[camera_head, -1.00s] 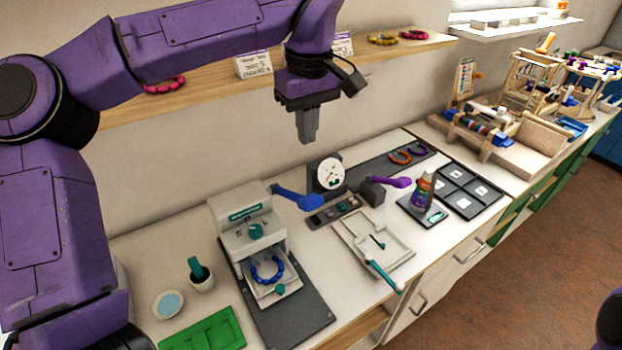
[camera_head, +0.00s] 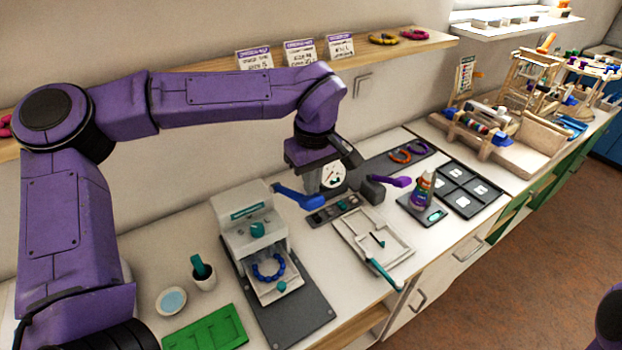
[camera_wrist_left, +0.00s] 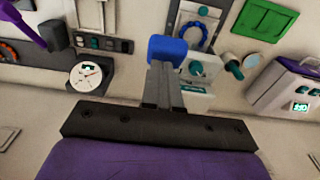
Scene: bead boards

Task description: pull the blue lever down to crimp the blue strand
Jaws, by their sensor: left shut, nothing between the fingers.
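The blue lever (camera_head: 298,197) sticks out to the right from the top of the white crimping press (camera_head: 252,222). The blue strand (camera_head: 268,267), a ring of beads, lies on the press's plate below. My left gripper (camera_head: 313,180) is shut and empty, just above the lever's paddle end. In the left wrist view the shut fingertips (camera_wrist_left: 163,70) overlap the near edge of the blue paddle (camera_wrist_left: 167,47); I cannot tell whether they touch. The blue strand (camera_wrist_left: 190,35) shows beyond. My right gripper is out of view.
A round dial gauge (camera_head: 333,176) stands behind the fingers. A purple lever (camera_head: 390,181) on a dark block is to the right. A white tray (camera_head: 372,240), a green tray (camera_head: 205,330) and a cup (camera_head: 203,276) stand around the press. A shelf (camera_head: 210,68) runs along the wall above.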

